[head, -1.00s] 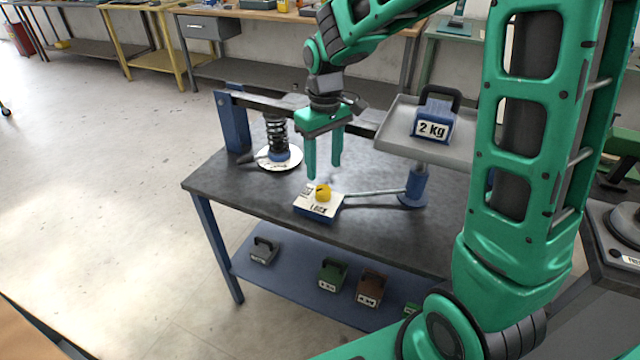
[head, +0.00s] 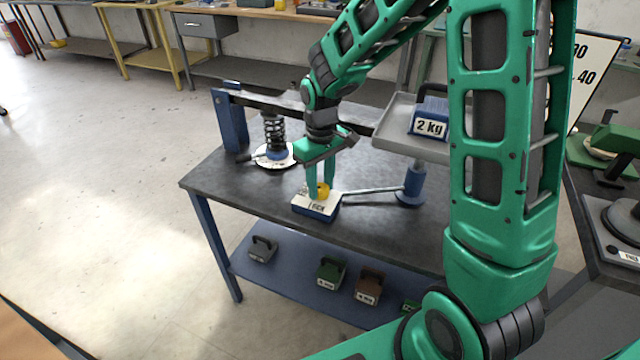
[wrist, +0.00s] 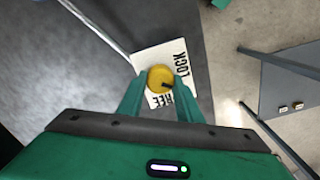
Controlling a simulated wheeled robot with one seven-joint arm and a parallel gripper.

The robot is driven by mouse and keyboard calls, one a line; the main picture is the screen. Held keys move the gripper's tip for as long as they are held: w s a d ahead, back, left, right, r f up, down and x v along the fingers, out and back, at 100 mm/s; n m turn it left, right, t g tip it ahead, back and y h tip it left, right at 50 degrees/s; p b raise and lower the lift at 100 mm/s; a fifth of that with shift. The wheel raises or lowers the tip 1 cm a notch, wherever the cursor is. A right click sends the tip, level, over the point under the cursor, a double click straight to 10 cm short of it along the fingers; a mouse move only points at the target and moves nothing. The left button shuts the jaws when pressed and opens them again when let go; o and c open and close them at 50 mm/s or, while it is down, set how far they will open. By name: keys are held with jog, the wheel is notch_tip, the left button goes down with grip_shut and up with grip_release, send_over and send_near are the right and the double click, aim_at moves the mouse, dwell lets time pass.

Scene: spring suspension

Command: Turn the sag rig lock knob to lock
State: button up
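The yellow lock knob (head: 323,190) sits on a white-topped blue block (head: 318,208) near the front of the dark bench. In the wrist view the knob (wrist: 159,75) has a black pointer mark towards the lower right, between the printed words LOCK and FREE and nearer FREE. My gripper (head: 320,193) points down over the block, with its fingers on either side of the knob. In the wrist view my gripper (wrist: 160,84) seems to leave small gaps beside the knob. I cannot tell whether either finger touches it.
A thin rod (head: 370,190) runs from the block to a blue post (head: 413,183). A grey tray (head: 390,140) bearing a 2 kg weight (head: 430,121) is to the right. A coil spring (head: 274,132) stands on a white plate at the left. Several weights lie on the lower shelf.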

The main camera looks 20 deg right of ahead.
jog(key=shift+c, duration=1.3)
jog(key=shift+n, duration=0.3)
jog(key=n, duration=0.3)
jog(key=shift+n, duration=1.9)
jog(key=shift+r, duration=0.1)
jog(key=o, duration=1)
jog(key=shift+o, duration=0.2)
